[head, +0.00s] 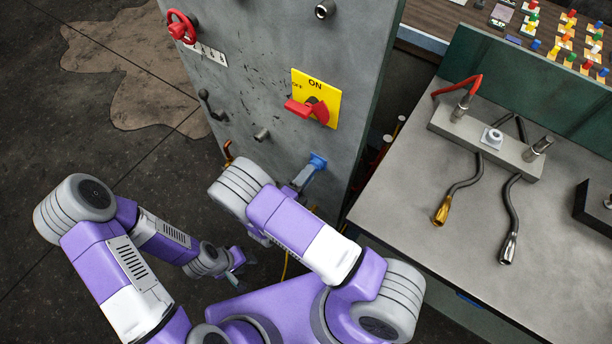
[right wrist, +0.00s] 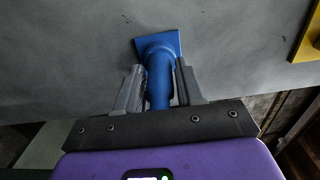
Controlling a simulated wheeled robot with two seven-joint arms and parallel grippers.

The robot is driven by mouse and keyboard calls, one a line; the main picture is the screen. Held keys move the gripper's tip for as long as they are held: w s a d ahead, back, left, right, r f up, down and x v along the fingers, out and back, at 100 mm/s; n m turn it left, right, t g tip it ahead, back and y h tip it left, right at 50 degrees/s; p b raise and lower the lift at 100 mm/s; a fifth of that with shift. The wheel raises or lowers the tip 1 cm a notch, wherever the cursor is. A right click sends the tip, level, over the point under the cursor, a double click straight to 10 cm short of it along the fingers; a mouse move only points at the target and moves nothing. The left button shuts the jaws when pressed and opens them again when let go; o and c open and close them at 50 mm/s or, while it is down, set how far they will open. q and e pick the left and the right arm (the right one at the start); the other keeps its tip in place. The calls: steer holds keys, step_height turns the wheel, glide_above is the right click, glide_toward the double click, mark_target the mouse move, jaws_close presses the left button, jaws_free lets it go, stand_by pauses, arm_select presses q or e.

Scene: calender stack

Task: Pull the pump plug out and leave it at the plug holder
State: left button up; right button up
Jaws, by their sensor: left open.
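The blue pump plug (head: 318,163) sits against the grey machine panel (head: 245,95), low and near its right edge. In the right wrist view the plug (right wrist: 159,70) stands between my two right fingers, its wide blue head against the panel. My right gripper (head: 303,179) is shut on the plug's narrower body, with a finger along each side. My left gripper (head: 238,270) is open and empty, low over the floor left of the panel. I cannot tell which fitting is the plug holder; a small copper-coloured hook (head: 228,152) is on the panel's lower left edge.
The panel carries a red valve wheel (head: 181,27), a black lever (head: 211,105) and a red switch (head: 312,110) on a yellow plate. A grey bench (head: 400,240) with a fixture and cables stands to the right. Open floor lies left.

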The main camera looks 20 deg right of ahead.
jaws_close()
steer(key=shift+s+a, duration=0.1)
steer(key=shift+a, duration=0.1)
stand_by(0.3)
steer(key=v, duration=0.3)
steer(key=shift+s+a, duration=0.25)
steer(key=shift+a, duration=0.05)
stand_by(0.5)
stand_by(0.6)
